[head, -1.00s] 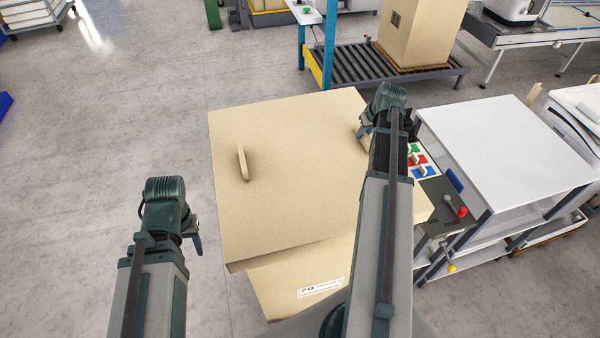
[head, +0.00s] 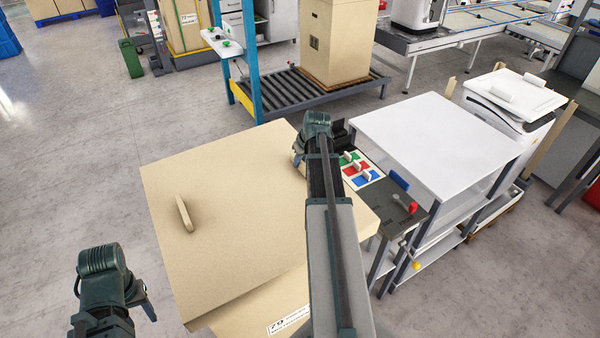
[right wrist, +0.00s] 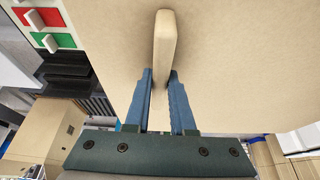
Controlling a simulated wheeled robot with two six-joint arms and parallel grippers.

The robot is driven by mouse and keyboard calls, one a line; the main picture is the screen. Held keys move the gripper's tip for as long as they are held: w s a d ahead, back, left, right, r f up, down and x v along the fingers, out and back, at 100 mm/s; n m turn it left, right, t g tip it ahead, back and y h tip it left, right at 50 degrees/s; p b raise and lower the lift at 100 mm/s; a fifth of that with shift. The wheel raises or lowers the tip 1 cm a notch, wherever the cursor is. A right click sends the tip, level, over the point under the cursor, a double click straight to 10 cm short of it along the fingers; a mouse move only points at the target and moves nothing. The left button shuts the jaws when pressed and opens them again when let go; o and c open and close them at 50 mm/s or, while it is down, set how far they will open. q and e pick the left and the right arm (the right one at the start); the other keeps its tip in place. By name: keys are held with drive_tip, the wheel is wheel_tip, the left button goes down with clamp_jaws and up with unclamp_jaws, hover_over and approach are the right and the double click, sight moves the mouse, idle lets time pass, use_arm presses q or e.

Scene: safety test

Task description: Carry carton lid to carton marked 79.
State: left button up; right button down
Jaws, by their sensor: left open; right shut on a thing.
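The carton lid (head: 225,220) is a wide, flat tan panel with two upright handles. Its left handle (head: 184,213) stands free. My right gripper (head: 298,150) is shut on the other handle (right wrist: 164,45), which shows between the blue fingers in the right wrist view. The carton marked 79 (head: 262,309) is below the lid, its label showing at the bottom of the head view. The lid covers most of it, and I cannot tell whether they touch. My left gripper (head: 143,298) is open and empty, left of the lid and apart from it.
A dark panel with coloured blocks (head: 360,172) and a white-topped table (head: 440,140) stand close on the right. A roller conveyor (head: 300,92) bearing a tall carton (head: 338,40) is behind. The floor (head: 80,160) at left is clear.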

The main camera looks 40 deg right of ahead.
sight(300, 168)
drive_tip(key=shift+f+b, duration=1.75)
drive_tip(key=shift+f, duration=0.1)
drive_tip(key=shift+f, duration=0.15)
drive_tip(key=c, duration=0.8)
unclamp_jaws()
drive_tip(key=shift+o, duration=0.2)
drive_tip(key=p+v, duration=1.1)
drive_tip(key=v, duration=0.1)
drive_tip(key=shift+r, duration=0.25)
drive_tip(key=shift+f, duration=0.1)
drive_tip(key=shift+a, duration=0.1)
